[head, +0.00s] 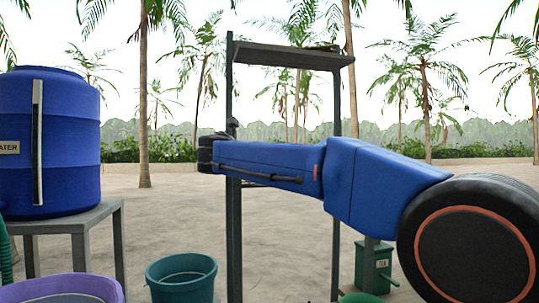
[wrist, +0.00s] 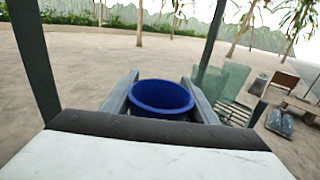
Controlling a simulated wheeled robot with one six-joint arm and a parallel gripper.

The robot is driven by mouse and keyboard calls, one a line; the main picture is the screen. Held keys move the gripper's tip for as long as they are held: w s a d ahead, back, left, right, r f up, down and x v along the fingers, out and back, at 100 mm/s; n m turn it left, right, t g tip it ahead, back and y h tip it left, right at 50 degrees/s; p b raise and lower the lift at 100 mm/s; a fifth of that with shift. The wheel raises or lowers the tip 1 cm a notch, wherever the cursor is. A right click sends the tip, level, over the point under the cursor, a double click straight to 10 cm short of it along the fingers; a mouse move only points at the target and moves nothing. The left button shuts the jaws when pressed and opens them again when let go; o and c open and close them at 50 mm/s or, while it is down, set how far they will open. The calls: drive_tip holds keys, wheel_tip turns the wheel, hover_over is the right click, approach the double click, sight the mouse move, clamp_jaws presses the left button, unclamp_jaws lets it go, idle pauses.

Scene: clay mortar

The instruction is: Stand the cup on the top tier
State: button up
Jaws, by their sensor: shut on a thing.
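A blue cup (wrist: 160,112) sits between the two grey fingers of my gripper (wrist: 162,90) in the wrist view. The gripper is shut on it, and the cup's open mouth shows at the top. In the head view, the top tier (head: 292,57) is a dark flat board high on a rack with thin posts. My arm crosses in front of the rack, well below that tier. The gripper and cup are hidden in the head view. Two rack posts (wrist: 33,60) stand on either side of the cup in the wrist view.
A blue water tank (head: 50,150) stands on a grey table (head: 75,222) at the left. A purple tub (head: 108,289), a teal bucket (head: 182,280) and a green box (head: 373,265) are low in front.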

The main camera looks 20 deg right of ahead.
drive_tip(key=shift+f, duration=0.15)
drive_tip(key=o, duration=1.1)
drive_tip(key=shift+s+a, duration=0.1)
drive_tip(key=shift+a, duration=0.05)
drive_tip(key=v, duration=1.1)
drive_tip(key=shift+s+a, duration=0.25)
